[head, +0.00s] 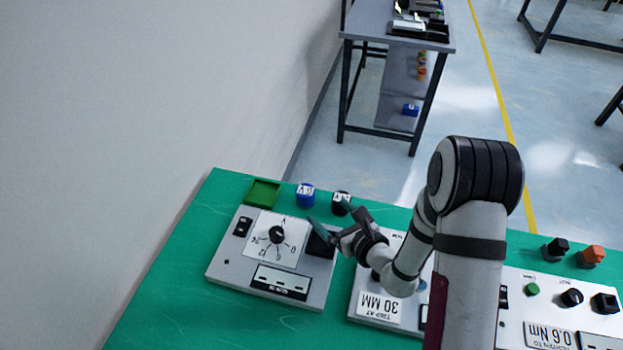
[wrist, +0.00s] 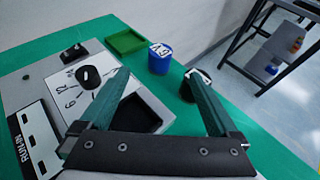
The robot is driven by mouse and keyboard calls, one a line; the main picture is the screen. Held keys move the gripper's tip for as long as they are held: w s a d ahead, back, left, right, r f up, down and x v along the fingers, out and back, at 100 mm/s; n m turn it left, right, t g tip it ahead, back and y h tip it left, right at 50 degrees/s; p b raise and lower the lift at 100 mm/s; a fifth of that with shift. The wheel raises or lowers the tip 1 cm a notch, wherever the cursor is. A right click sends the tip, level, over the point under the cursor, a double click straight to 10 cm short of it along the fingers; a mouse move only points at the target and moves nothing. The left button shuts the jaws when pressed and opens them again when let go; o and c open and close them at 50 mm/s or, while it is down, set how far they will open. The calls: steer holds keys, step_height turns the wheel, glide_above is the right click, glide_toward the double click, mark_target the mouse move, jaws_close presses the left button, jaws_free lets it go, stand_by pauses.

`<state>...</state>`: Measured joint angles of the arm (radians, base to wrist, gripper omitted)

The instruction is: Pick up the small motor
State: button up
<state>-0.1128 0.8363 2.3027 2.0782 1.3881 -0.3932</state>
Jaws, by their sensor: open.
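Two short upright cylinders that look like small motors stand on the green bench top behind the left panel; I cannot tell which is the one named. The blue cylinder (head: 305,197) has a white label on top; in the wrist view it (wrist: 159,61) shows between my fingers, beyond their tips. The black cylinder (head: 341,197) also has a pale label; in the wrist view it (wrist: 186,91) is partly hidden by the right finger. My gripper (head: 328,214) is open and empty above the panel's back right corner, near the black cylinder. Both fingers also show in the wrist view (wrist: 158,75).
A green square tray (head: 263,191) lies left of the blue cylinder. The left panel (head: 232,263) has a dial (head: 277,235) and a dark square recess (wrist: 133,113) below my fingers. More panels stand right, with black and orange (head: 591,255) parts behind them.

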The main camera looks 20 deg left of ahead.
mark_target(308, 194)
steer(key=x, duration=0.8)
steer(key=shift+w+a, duration=0.2)
steer(key=shift+a, duration=0.1)
steer(key=x, duration=0.5)
steer(key=shift+w+d+f, duration=0.1)
steer(key=shift+w+f, duration=0.05)
steer(key=shift+f, duration=0.1)
jaws_close()
